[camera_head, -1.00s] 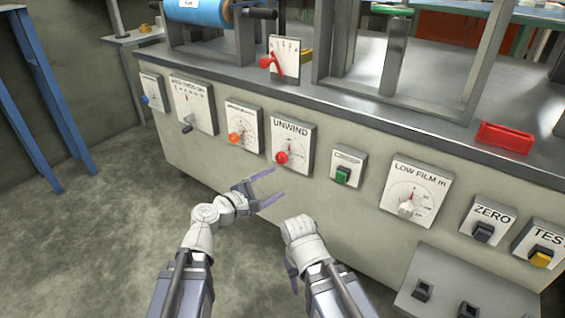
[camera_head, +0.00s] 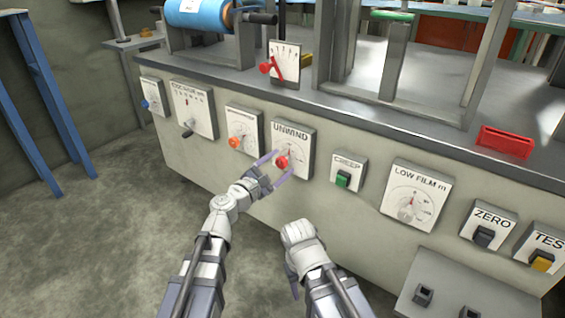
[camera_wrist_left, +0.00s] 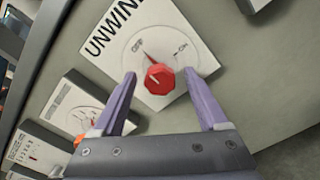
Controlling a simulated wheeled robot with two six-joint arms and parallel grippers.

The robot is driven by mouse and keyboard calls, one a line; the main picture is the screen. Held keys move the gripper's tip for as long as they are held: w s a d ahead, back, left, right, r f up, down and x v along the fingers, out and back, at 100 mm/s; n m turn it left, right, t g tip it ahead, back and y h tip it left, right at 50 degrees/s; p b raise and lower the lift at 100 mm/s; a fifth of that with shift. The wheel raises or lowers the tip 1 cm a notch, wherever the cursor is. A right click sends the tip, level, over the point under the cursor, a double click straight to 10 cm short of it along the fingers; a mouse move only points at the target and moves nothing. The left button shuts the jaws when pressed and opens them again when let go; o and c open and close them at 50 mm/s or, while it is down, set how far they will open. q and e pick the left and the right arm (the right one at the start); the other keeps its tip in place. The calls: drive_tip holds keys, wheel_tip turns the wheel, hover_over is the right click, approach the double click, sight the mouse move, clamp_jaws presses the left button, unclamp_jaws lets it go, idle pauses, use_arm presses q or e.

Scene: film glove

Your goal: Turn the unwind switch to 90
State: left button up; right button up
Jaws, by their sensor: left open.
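The unwind switch is a red knob (camera_head: 282,162) on a white plate marked UNWIND (camera_head: 291,134) on the machine's front panel. In the left wrist view the red knob (camera_wrist_left: 159,79) sits on its plate (camera_wrist_left: 178,35), with OFF and ON marks on the dial and a thin pointer line toward OFF. My left gripper (camera_head: 276,166) is open, with its fingers on either side of the knob. In the left wrist view the fingertips (camera_wrist_left: 162,78) flank the knob with gaps, so contact does not show. My right arm is at the lower middle; its fingers are mostly hidden.
An orange knob (camera_head: 235,143) on its plate is just left of the unwind plate. A green switch (camera_head: 343,179) is to the right, then the LOW FILM dial (camera_head: 415,194). A grey box (camera_head: 455,290) juts out at lower right.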

use_arm(q)
drive_tip(key=shift+x, duration=0.85)
drive_tip(key=shift+c, duration=0.2)
clamp_jaws()
